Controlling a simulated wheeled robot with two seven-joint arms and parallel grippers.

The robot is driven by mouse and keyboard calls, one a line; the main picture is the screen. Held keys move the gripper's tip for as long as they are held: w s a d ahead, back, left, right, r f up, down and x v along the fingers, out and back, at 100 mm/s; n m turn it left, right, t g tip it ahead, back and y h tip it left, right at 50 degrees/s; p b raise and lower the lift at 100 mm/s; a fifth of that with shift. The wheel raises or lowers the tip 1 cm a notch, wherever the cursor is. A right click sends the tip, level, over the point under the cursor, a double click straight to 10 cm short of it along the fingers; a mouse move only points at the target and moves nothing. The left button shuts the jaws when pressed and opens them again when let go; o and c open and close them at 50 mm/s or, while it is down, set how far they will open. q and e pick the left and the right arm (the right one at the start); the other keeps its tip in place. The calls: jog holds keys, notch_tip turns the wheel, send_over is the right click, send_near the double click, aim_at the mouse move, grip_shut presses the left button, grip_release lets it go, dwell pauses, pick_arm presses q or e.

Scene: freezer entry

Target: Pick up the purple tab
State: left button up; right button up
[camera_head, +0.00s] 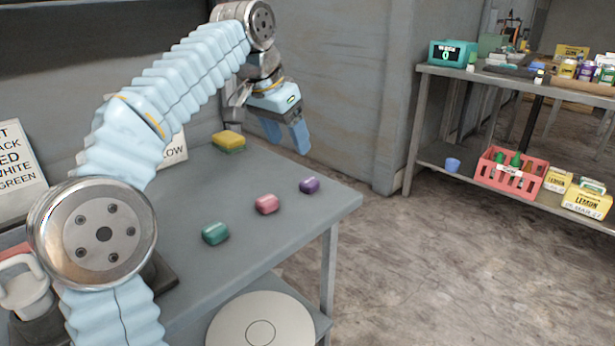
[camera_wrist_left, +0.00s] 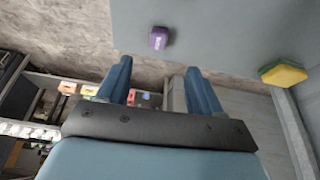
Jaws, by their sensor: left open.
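The purple tab (camera_head: 309,185) lies on the grey table (camera_head: 285,236) near its right corner. It also shows in the left wrist view (camera_wrist_left: 159,38), beyond and between the fingertips. My left gripper (camera_head: 288,140) is above the far right part of the table, with its fingers pointing down. Its two fingers are spread apart in the left wrist view (camera_wrist_left: 158,70), with nothing between them. The gripper is apart from the tab. My right gripper does not show.
A pink tab (camera_head: 266,204) and a green tab (camera_head: 215,233) lie left of the purple one. A yellow and green sponge (camera_head: 228,141) sits near the wall and also shows in the wrist view (camera_wrist_left: 284,74). A shelf (camera_head: 430,152) with a red crate (camera_head: 512,175) stands at right.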

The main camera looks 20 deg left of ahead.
pick_arm(q)
jog(key=b, duration=0.1)
send_over(307, 182)
jog(key=s+a, duration=0.1)
jog(key=s, duration=0.2)
notch_tip(307, 182, down, 6)
jog(key=shift+w+f, duration=0.1)
jog(key=x, duration=0.5)
jog(key=shift+w+d+f+b, duration=0.15)
jog(key=shift+w+f+b, duration=0.1)
jog(key=shift+b, duration=0.1)
jog(key=shift+c, duration=0.5)
jog(key=c, duration=1)
